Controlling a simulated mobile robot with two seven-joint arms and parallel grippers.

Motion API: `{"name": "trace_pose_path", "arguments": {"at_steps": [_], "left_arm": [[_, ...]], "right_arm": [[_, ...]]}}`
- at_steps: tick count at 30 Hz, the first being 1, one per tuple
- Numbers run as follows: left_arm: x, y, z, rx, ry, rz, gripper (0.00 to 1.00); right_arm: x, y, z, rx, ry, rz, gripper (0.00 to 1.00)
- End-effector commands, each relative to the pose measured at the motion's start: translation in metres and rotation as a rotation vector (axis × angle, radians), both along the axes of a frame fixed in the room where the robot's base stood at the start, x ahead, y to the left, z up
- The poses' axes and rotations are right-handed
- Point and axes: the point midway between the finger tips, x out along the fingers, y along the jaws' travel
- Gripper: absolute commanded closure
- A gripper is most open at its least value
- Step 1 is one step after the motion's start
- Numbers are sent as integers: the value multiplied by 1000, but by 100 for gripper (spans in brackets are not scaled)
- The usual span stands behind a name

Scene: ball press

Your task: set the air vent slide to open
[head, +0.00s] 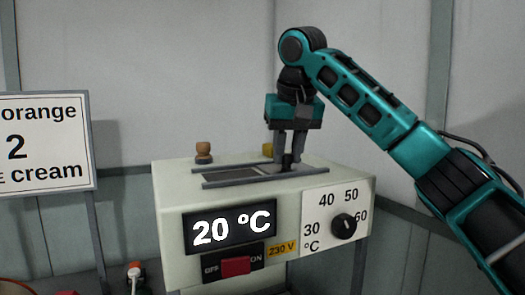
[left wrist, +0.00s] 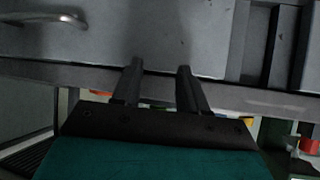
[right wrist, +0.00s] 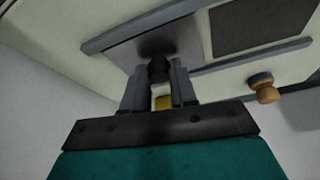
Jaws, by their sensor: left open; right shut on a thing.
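The air vent slide is a grey plate (right wrist: 130,57) between two rails on top of a cream machine (head: 175,222). My right gripper (head: 288,162) points down and is shut on the slide's dark knob (right wrist: 158,70), near the right end of the rails in the head view. A dark vent area (head: 230,177) shows uncovered to the left of the slide; it also shows in the right wrist view (right wrist: 260,25). My left gripper (left wrist: 160,70) is open and empty in front of a grey surface, and is outside the head view.
A wooden knob (head: 203,152) and a yellow piece (head: 267,150) stand behind the rails. The machine's front has a 20 °C display (head: 232,228), a red switch (head: 236,266) and a dial (head: 343,226). A sign (head: 45,142) stands at left.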

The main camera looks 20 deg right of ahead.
Motion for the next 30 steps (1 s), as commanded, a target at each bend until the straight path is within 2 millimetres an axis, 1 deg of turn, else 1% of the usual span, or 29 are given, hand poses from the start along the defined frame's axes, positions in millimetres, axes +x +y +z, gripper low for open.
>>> {"name": "trace_pose_path", "arguments": {"at_steps": [1, 2, 11, 12, 20, 27, 30], "left_arm": [[0, 0, 7, -1, -3, 0, 57], [0, 0, 7, -1, -4, 0, 57], [-6, 0, 2, -1, 12, 0, 57], [-7, 0, 1, -1, 13, 0, 57], [-8, 0, 0, 0, 18, 0, 57], [-8, 0, 0, 0, 18, 0, 57], [-8, 0, 2, 0, 18, 0, 57]], "right_arm": [[2, -5, 5, 4, -15, -4, 100], [2, -7, 4, 4, -16, -3, 100], [2, -11, 3, 1, -16, -5, 100], [2, -11, 3, 1, -17, -6, 73], [2, -10, 1, 0, -9, -4, 48], [2, -9, 1, -1, -6, -1, 47], [0, -9, 6, -1, -7, -1, 47]]}}
